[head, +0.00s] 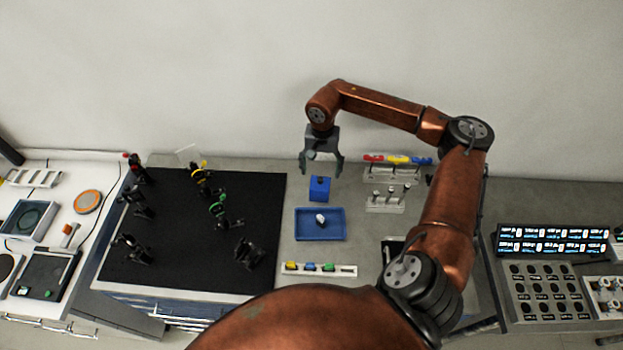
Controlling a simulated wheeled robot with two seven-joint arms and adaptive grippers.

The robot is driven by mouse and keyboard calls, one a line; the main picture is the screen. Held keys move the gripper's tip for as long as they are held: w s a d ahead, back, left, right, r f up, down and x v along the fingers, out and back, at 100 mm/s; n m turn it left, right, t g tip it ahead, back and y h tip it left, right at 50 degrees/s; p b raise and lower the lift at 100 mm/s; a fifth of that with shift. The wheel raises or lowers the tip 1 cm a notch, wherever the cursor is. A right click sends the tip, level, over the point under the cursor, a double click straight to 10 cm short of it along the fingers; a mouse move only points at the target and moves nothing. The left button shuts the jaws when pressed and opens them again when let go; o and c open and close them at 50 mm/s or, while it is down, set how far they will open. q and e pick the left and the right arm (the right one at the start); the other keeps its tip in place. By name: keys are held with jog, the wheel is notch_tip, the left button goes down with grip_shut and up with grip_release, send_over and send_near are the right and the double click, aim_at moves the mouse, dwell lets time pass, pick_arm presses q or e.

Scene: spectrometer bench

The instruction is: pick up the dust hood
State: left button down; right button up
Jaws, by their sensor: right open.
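A small blue box-shaped piece (320,189), which I take to be the dust hood, stands on the grey bench just behind a blue tray. My right gripper (321,170) hangs fingers-down over it in the head view. Its two fingers are apart, with nothing held between them. The fingertips show just above the blue piece's top in the picture; I cannot tell the exact height gap. My left gripper is not in the view.
The blue tray (301,232) in front holds a small white item (320,220). A white strip with coloured pieces (345,271) lies nearer. Racks (385,203) stand to the right. A black breadboard (175,240) with several optic mounts is to the left. The wall is close behind.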

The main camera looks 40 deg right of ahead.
aim_at(321, 178)
jog(key=shift+s+f, duration=0.1)
jog(key=shift+f, duration=0.4)
notch_tip(321, 178, down, 3)
jog(key=shift+s+a+r+p, duration=0.1)
jog(key=shift+r+p, duration=0.1)
jog(key=shift+p, duration=0.4)
jog(key=f, duration=0.1)
jog(key=f+p, duration=0.1)
jog(key=shift+w+f, duration=0.2)
jog(key=shift+f, duration=0.15)
jog(key=shift+s+f, duration=0.15)
jog(key=shift+f, duration=0.3)
jog(key=shift+c, duration=1.3)
jog(key=c, duration=0.9)
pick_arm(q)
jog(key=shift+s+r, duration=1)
